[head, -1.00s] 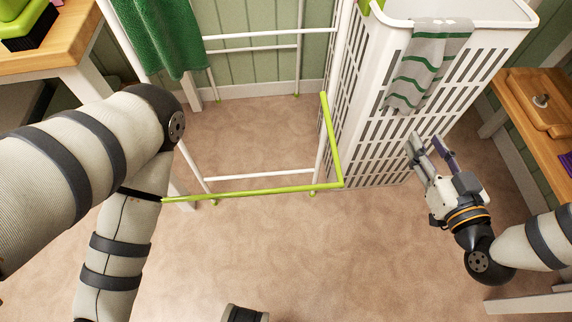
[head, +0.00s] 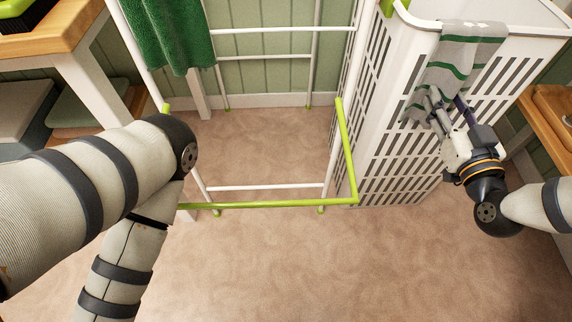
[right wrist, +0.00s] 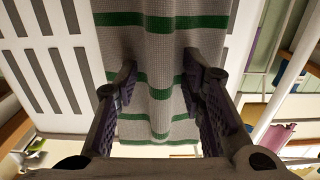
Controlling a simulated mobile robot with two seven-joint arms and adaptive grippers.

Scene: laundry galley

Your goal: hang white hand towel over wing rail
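The hand towel (head: 462,60), pale grey-white with green stripes, hangs over the rim of the white slatted hamper (head: 385,150). It also fills the middle of the right wrist view (right wrist: 155,60). My right gripper (head: 448,106) is at the towel's lower part. In the right wrist view its fingers (right wrist: 158,88) are apart, one on each side of the towel, with no clear grip on it. The drying rack's low wing has a lime-green rail (head: 270,204) left of the hamper. My left arm crosses the left side; its gripper is out of view.
A dark green towel (head: 170,35) hangs on the rack's white bars (head: 265,57). A wooden table (head: 45,35) stands at the left and a wooden bench (head: 548,115) at the right. The carpet in front (head: 330,265) is clear.

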